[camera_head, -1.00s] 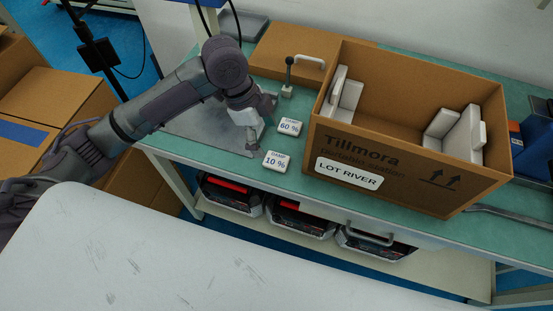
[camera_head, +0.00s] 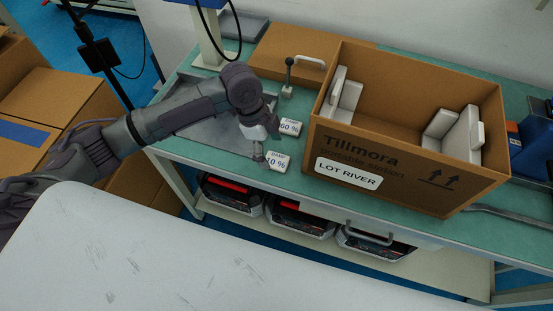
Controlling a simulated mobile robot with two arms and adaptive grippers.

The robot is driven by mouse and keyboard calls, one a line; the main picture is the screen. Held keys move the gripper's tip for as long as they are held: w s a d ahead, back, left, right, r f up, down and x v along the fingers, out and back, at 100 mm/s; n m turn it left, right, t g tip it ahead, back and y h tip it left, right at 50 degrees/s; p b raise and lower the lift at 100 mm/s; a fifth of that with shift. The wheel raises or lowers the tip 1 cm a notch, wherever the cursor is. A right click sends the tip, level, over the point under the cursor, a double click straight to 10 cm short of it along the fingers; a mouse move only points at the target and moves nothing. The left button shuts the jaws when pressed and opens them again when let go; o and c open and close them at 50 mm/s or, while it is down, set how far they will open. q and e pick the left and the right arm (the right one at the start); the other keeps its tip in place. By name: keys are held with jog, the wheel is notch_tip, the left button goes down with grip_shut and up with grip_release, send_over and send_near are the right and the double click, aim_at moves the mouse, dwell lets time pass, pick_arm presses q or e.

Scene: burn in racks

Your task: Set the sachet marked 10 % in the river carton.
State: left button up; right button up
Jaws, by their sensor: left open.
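The sachet marked 10 % (camera_head: 279,163) is a small white block lying on the green bench top. My left gripper (camera_head: 262,156) is open just at its left edge and covers part of its label; I cannot tell whether they touch. A second white sachet, marked 60 % (camera_head: 290,127), lies a little behind it. The river carton (camera_head: 405,189) is a large open brown box with a "LOT RIVER" label, to the right of both sachets. White foam pieces stand inside it at its left and right ends. My right gripper is out of view.
A grey metal plate (camera_head: 214,137) lies under my left arm. A small lever clamp (camera_head: 288,78) and a flat brown box (camera_head: 300,50) are behind the sachets. A grey bar (camera_head: 510,215) and blue bins (camera_head: 535,145) are right of the carton. Black-and-red units sit on the shelf below.

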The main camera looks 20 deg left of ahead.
aim_at(276, 160)
pick_arm(q)
jog(key=x, duration=0.3)
jog(key=shift+d+f, duration=0.15)
jog(key=shift+d, duration=0.05)
jog(key=shift+c, duration=0.2)
jog(key=c, duration=1.2)
